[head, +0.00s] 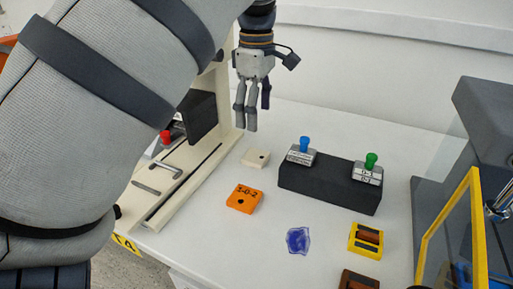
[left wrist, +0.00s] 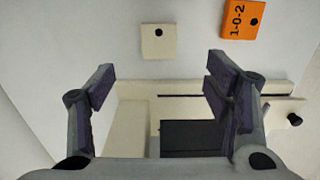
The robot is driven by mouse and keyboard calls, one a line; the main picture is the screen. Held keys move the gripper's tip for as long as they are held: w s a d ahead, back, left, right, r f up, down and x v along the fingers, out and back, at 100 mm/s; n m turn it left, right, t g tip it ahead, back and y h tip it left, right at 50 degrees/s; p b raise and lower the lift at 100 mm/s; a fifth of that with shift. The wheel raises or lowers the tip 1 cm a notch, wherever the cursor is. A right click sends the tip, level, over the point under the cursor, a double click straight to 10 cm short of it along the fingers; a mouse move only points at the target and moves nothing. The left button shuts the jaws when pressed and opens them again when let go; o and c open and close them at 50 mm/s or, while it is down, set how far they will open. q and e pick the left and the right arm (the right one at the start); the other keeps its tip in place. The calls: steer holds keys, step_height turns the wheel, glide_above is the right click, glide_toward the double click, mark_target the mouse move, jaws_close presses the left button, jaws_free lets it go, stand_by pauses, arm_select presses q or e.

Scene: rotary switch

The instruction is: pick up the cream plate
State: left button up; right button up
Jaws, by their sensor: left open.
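The cream plate (head: 256,158) is a small square with a dark round hole, lying flat on the white table beside the cream fixture. It also shows in the left wrist view (left wrist: 158,44), ahead of the fingers and between their lines. My left gripper (head: 251,118) hangs fingers down above the table, a little above and behind the plate in the head view. It is open and empty, with its fingers wide apart in the left wrist view (left wrist: 160,82). It does not touch the plate. My right gripper is in neither view.
An orange 1-0-2 plate (head: 245,198) lies near the cream one. The cream fixture (head: 170,195) stands left. A black block (head: 328,185) with blue-knob (head: 304,144) and green-knob (head: 371,160) switches stands right. A blue piece (head: 298,240) and yellow part (head: 366,240) lie in front.

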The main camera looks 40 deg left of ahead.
mark_target(258, 156)
arm_select(q)
step_height(258, 156, down, 12)
steer(key=shift+w+d+r, duration=0.1)
steer(key=shift+w+r, duration=0.05)
steer(key=shift+r, duration=0.1)
steer(key=c, duration=1.3)
steer(key=shift+r, duration=0.15)
steer(key=shift+c, duration=0.2)
